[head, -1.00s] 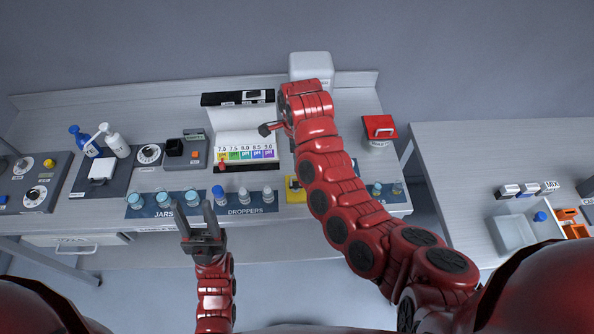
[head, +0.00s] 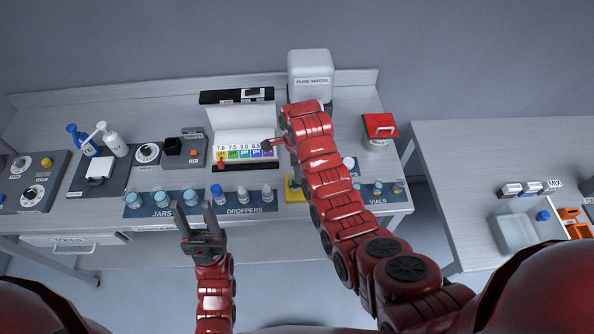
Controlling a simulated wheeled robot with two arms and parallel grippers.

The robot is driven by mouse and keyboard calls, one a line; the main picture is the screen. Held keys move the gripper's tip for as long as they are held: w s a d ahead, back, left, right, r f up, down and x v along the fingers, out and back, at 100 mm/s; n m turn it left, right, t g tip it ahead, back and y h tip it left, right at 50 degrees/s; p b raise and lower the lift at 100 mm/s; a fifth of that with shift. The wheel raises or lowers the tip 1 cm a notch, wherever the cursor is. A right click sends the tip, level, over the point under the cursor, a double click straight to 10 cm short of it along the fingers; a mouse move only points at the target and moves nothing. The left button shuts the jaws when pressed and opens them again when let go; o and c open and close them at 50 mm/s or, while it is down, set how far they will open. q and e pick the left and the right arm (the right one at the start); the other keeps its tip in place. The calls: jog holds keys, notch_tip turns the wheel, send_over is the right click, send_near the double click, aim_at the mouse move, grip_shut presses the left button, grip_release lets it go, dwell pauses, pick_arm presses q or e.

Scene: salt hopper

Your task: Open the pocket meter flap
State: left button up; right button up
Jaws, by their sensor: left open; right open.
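A grey device (head: 197,154) with a black square block (head: 173,146) and an orange button stands at the left middle of the bench. It looks like the pocket meter, but its label is too small to read. I cannot tell whether the black block is its flap. My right gripper (head: 277,147) is open and empty, over the right end of the colour chart, right of the device; my arm partly hides it. My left gripper (head: 207,217) is open and empty, with its fingers pointing away from me, in front of the bench and apart from the device.
The pH colour chart box (head: 245,165) stands right of the device. Jars (head: 162,199), droppers (head: 243,192) and vials (head: 377,187) line the front edge. A white pure water tank (head: 310,66) and a red-lidded container (head: 380,127) stand to the right. A dial (head: 148,153) sits at left.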

grip_shut()
dwell(0.3)
jog(key=shift+w+f+b, duration=0.1)
jog(key=shift+b, duration=0.35)
jog(key=g+b, duration=0.1)
jog(key=b, duration=0.3)
jog(key=w+g+b, duration=0.1)
jog(key=b, duration=0.4)
jog(key=shift+w+f+g, duration=0.2)
jog(key=shift+f+g, duration=0.05)
jog(key=shift+g, duration=0.05)
jog(key=shift+r+b, duration=0.15)
jog(key=shift+b, duration=0.25)
jog(key=shift+r, duration=0.15)
